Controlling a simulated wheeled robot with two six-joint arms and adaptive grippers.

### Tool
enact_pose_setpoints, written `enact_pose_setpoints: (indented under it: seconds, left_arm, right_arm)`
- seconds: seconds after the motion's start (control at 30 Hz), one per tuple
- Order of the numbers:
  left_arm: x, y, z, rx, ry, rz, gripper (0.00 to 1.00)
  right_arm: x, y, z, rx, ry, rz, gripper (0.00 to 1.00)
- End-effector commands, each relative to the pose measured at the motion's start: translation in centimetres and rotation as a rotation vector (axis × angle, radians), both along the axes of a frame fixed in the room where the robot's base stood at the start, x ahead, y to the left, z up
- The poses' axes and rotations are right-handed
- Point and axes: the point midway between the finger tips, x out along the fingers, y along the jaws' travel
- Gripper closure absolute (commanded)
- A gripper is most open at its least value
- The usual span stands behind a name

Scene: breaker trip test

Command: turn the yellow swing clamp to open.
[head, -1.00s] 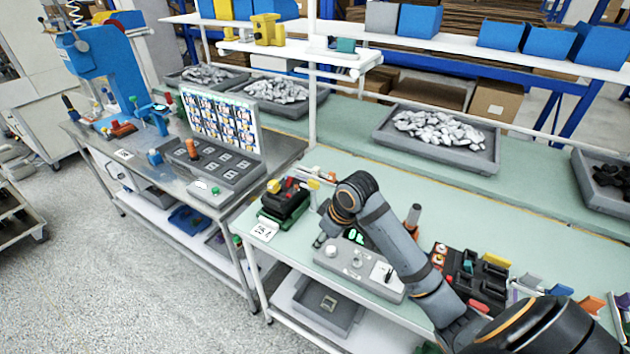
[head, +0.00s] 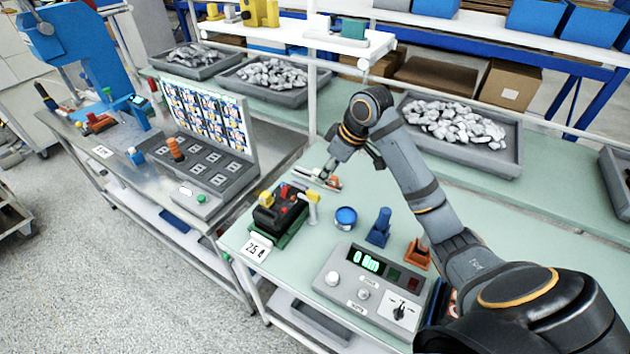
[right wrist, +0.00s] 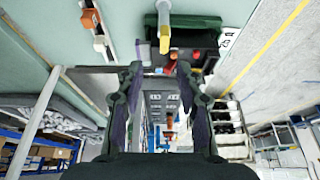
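A black breaker fixture on a green base (head: 283,220) stands near the left end of the green bench, with red and yellow parts on top. The yellow swing clamp (head: 313,207) appears as a pale yellow upright piece at the fixture's right side. In the right wrist view the yellow clamp (right wrist: 164,36) shows at the top centre, beyond the fingertips, by the dark fixture (right wrist: 205,38). My right gripper (head: 329,174) is behind the fixture, apart from the clamp. In the right wrist view my gripper (right wrist: 160,82) has its fingers spread with nothing between them. My left gripper is out of view.
A small rail with white and orange parts (right wrist: 97,28) lies close beside my right gripper. A grey meter box (head: 340,285), a blue tin (head: 346,217), a blue stand (head: 380,227) and an orange one (head: 418,253) stand right of the fixture. A card (head: 257,247) lies in front.

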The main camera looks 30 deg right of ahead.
Motion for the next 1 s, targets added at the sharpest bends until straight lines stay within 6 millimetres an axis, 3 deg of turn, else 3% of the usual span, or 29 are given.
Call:
enact_pose_setpoints:
  seconds: [0.2, 0.3, 0.5, 0.67, 0.97, 1.0]
  left_arm:
    - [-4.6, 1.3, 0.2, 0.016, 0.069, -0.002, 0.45]
    - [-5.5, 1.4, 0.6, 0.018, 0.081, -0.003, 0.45]
    - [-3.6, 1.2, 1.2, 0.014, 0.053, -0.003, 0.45]
    - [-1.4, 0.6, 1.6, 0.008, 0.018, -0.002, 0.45]
    - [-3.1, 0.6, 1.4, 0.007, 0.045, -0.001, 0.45]
    - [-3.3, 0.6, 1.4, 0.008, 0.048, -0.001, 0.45]
  right_arm:
    - [0.7, 0.6, -2.1, 0.005, 0.004, 0.000, 0.63]
    - [1.4, 1.1, -4.1, 0.006, 0.005, -0.001, 0.63]
    - [2.7, 1.8, -7.7, 0.003, 0.003, 0.000, 0.63]
    - [3.2, 2.1, -9.3, 0.001, 0.000, 0.000, 0.63]
    - [3.4, 2.1, -9.8, -0.001, 0.000, 0.000, 0.63]
    - [3.4, 2.1, -9.7, -0.001, 0.000, 0.000, 0.67]
